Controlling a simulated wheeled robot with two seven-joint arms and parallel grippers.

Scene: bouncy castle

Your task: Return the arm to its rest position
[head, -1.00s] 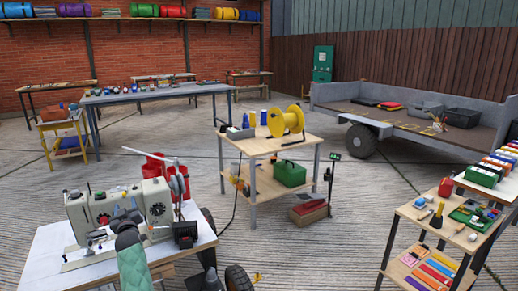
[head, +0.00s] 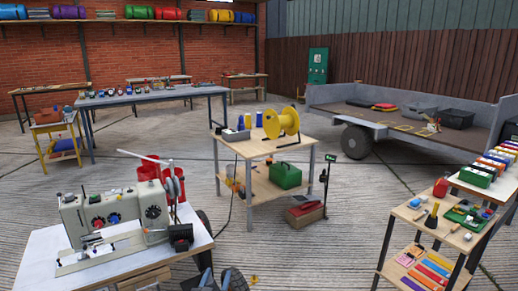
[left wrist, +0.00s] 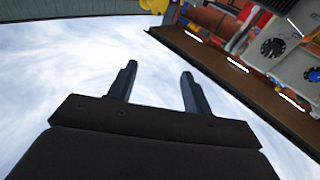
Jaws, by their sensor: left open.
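My left gripper shows in the left wrist view (left wrist: 158,70) with its two dark fingers well apart and nothing between them. In the head view, dark blue-grey shapes at the bottom edge appear to be its fingers (head: 222,281), cut off by the frame. They are right of the white table with the sewing machine (head: 113,220), apart from the machine. The machine's dials also show tilted in the left wrist view (left wrist: 285,55). My right gripper is not in view.
The sewing machine's table (head: 40,262) stands at the lower left. A wooden table (head: 262,146) with a yellow reel (head: 281,122) stands in the middle. A small shelf table (head: 412,212) is at the right. Open concrete floor lies between them.

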